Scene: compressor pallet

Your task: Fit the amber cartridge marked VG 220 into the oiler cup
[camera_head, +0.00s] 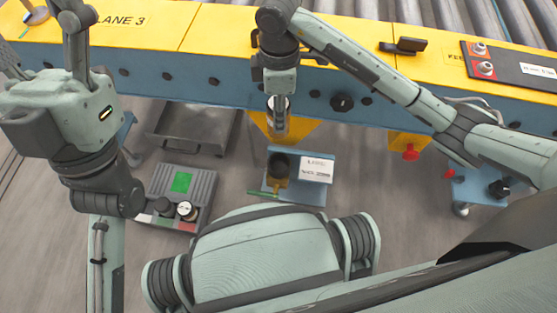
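The oiler cup appears to be the dark round cup (281,163) with a brass-coloured lower part, upright on a blue bracket beside a white label (317,170). The label's print is too small to read fully. My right gripper (275,122) points down above and behind this cup, apart from it, in front of a yellow bracket. Its fingers are not clear, and I cannot tell whether it holds anything. No amber cartridge marked VG 220 can be made out. My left arm rises on the left and its end leaves the top of the picture, so its gripper is not visible.
A yellow-topped blue conveyor frame (215,28) crosses behind. A grey tray (193,140) lies behind the box. A red knob (410,153) sits on the right. Floor shows between.

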